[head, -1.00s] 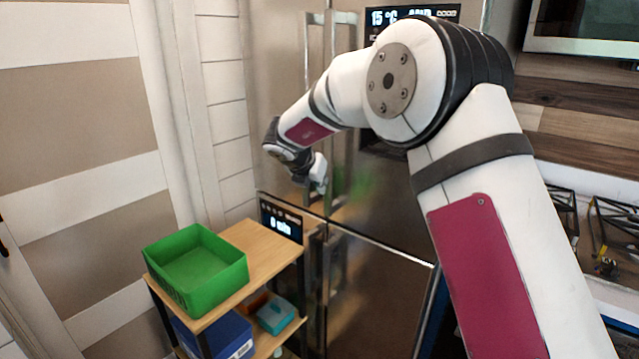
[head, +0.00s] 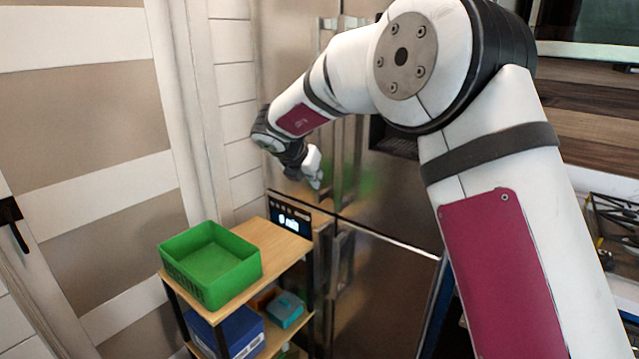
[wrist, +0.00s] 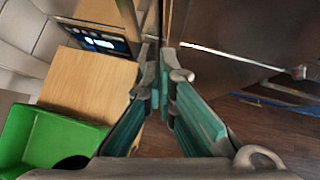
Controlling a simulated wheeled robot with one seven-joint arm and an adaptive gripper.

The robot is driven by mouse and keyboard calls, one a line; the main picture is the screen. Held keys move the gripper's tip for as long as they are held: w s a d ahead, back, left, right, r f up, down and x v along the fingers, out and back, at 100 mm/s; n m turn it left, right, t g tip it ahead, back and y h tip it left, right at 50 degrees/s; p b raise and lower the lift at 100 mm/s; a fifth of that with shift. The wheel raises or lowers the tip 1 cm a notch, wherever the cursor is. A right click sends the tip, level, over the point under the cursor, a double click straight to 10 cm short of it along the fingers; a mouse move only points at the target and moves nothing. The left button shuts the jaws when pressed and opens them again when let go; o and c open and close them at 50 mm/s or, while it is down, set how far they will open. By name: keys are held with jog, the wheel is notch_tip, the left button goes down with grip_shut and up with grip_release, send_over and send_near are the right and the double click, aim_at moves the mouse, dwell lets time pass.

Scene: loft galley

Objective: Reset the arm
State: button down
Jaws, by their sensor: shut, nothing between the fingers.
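My arm, white with dark red panels, reaches across the right and middle of the head view and bends down at the wrist. My gripper (head: 313,178) hangs in front of the steel fridge (head: 395,210), above and to the right of the wooden shelf's top. In the wrist view my gripper (wrist: 164,75) shows its teal-padded fingers converging, with the tips together and nothing between them. The fingers point down toward the fridge front and the floor. They appear apart from the shelf.
A small wooden shelf unit (head: 275,243) stands left of the fridge, with a green bin (head: 212,265) on top. A blue box (head: 228,335) and a teal box (head: 285,310) sit lower down. A striped wall (head: 90,110) is at the left. The wrist view shows bare floor (wrist: 270,130).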

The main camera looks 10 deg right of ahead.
jog(key=s+a+r+n+t+y, duration=0.1)
jog(key=s+r+n+t+y, duration=0.25)
jog(key=r+n, duration=0.65)
jog(key=s+a+r+n+t+y, duration=0.1)
jog(key=s+r+n+t+y, duration=0.2)
jog(key=r+n, duration=0.65)
jog(key=s+r+n+g+y, duration=0.1)
jog(key=s+n+g+y, duration=0.1)
jog(key=s+n, duration=0.9)
jog(key=s+d+f+n+g+h, duration=0.1)
jog(key=s+d+f+n+g, duration=0.1)
jog(key=s, duration=0.8)
jog(key=s+d+f+n+g+h, duration=0.1)
jog(key=s+d+f+n+g, duration=0.2)
jog(key=s+d+f+n, duration=0.2)
jog(key=s+d+f+n+g+h, duration=0.2)
jog(key=s+d+f+n, duration=0.2)
jog(key=s+f, duration=0.5)
jog(key=s+d, duration=0.2)
jog(key=s, duration=0.3)
jog(key=shift+s+d+f+g, duration=0.15)
jog(key=shift+s+d+g, duration=0.2)
jog(key=shift+s, duration=0.05)
jog(key=shift+n, duration=0.25)
